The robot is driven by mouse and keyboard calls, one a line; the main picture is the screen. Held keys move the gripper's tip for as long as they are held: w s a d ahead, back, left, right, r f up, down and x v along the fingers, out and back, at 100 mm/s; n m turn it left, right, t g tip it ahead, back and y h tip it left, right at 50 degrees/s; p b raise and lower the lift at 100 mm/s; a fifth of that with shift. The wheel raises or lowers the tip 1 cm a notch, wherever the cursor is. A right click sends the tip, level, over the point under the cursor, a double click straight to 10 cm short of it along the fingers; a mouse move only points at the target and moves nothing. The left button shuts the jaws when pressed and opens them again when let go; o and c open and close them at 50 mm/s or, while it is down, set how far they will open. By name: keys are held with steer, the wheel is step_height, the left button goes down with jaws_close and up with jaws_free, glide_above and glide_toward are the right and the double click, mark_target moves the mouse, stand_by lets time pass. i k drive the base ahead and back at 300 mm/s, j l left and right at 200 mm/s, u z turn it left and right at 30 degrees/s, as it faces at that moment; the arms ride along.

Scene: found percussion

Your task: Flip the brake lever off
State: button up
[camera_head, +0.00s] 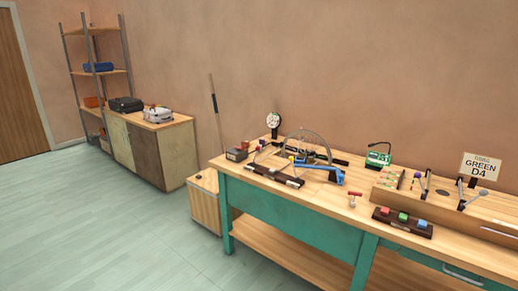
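The workbench (262,200) has a wooden top and a teal frame. On it stands a thin spoked wheel (308,137) in a dark mount, with a blue lever-like arm (322,168) reaching right from its base. A small red T-shaped handle (354,195) stands near the front edge. At the right, slim metal levers (425,183) stand on a wooden box. I cannot tell for sure which of these is the brake lever or how it is set. My gripper is not in view.
A cabinet (150,150) and shelf (98,72) stand back left. The left floor (90,235) is clear.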

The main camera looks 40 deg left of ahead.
mark_target(257, 148)
steer(key=j+u, duration=0.1)
steer(key=u, duration=0.3)
steer(key=i+j+u, duration=0.7)
steer(key=i+j, duration=0.35)
steer(key=i+j+u, duration=0.1)
steer(key=i+j, duration=0.2)
steer(key=i, duration=0.2)
